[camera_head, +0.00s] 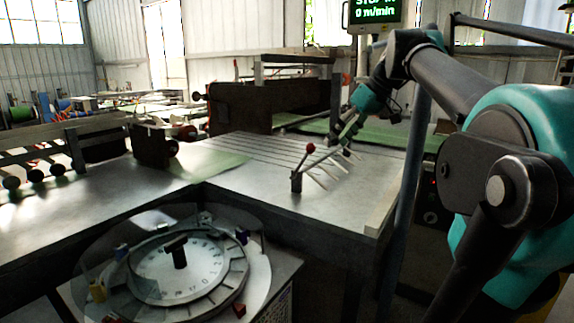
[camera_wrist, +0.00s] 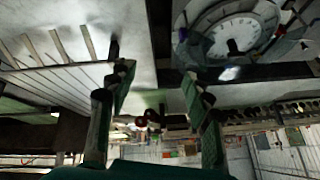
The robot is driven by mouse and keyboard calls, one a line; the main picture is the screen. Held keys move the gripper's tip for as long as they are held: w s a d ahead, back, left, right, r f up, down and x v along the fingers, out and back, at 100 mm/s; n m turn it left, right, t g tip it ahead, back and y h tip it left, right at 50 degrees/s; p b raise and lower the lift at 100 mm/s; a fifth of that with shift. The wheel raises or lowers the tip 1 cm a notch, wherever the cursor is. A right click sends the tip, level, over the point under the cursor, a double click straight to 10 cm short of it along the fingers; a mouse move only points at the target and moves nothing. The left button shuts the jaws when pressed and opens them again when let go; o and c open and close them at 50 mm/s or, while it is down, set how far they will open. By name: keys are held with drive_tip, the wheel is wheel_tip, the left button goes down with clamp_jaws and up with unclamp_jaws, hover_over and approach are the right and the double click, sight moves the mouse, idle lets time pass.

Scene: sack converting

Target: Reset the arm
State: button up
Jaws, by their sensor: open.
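My gripper (camera_head: 342,133) hangs at the end of my arm above the metal table (camera_head: 240,205), to the right of and seemingly beyond a lever with a red ball knob (camera_head: 310,148). In the wrist view my gripper (camera_wrist: 158,88) has its two fingers well apart with nothing between them. The wrist picture is upside down, with the table at the top. The lever stands tilted on a small post on the table. Whether the fingers touch anything on the table is too small to tell in the head view.
A round numbered dial (camera_head: 180,268) under a clear cover sits at the front left; it also shows in the wrist view (camera_wrist: 235,36). Slots and thin bars (camera_head: 325,172) lie by the lever. A screen (camera_head: 375,12) reads 0 m/min. The table's left part is mostly clear.

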drive_tip(key=s+d+f+m+h, duration=0.1)
drive_tip(key=s+f+m+h, duration=0.1)
drive_tip(key=f, duration=1)
drive_tip(key=s+d+f+m+h, duration=0.1)
drive_tip(key=s+f+m, duration=0.1)
drive_tip(key=f, duration=1.1)
drive_tip(key=s+d+f+m+h, duration=0.1)
drive_tip(key=s+f+m, duration=0.1)
drive_tip(key=s+f, duration=0.4)
drive_tip(key=s+d+f+m+h, duration=0.1)
drive_tip(key=s+f+m, duration=0.1)
drive_tip(key=s+f, duration=0.4)
wheel_tip(320, 180, down, 5)
drive_tip(key=shift+s+d+f+t+h, duration=0.2)
drive_tip(key=shift+s+d+t+h, duration=0.1)
drive_tip(key=shift+d+t, duration=0.1)
drive_tip(key=shift+c, duration=0.3)
